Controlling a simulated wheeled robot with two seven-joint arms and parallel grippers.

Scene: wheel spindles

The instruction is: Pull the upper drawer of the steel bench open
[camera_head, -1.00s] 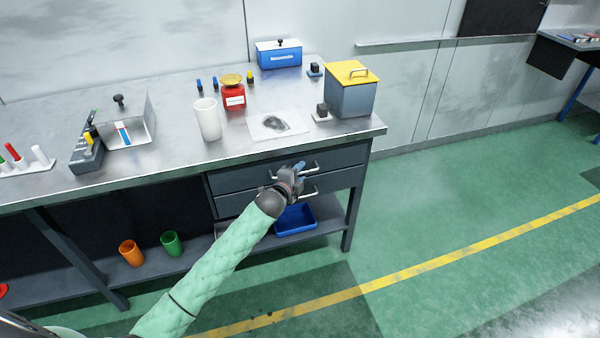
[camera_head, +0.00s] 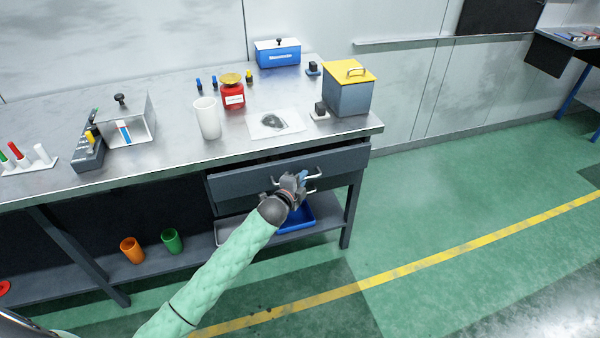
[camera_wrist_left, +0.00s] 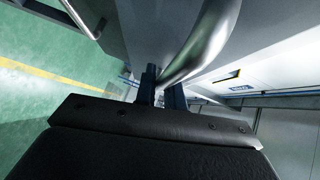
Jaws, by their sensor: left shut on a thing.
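The steel bench (camera_head: 160,170) has two drawers under its right end. The upper drawer (camera_head: 345,163) stands a little way out from the bench, with a dark gap above its front. My left gripper (camera_head: 300,180) is at the upper drawer's front, shut on its handle (camera_head: 316,173). In the left wrist view the curved metal handle (camera_wrist_left: 200,45) runs between the two fingers of the gripper (camera_wrist_left: 162,90). The lower drawer is mostly hidden behind the upper drawer and my arm. My right gripper is not in view.
On the bench top are a white cup (camera_head: 208,118), a red jar (camera_head: 233,95), a yellow-lidded box (camera_head: 348,92) and a blue box (camera_head: 278,54). A blue tray (camera_head: 297,219), an orange cup (camera_head: 132,250) and a green cup (camera_head: 172,241) are on the lower shelf. The floor at right is clear.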

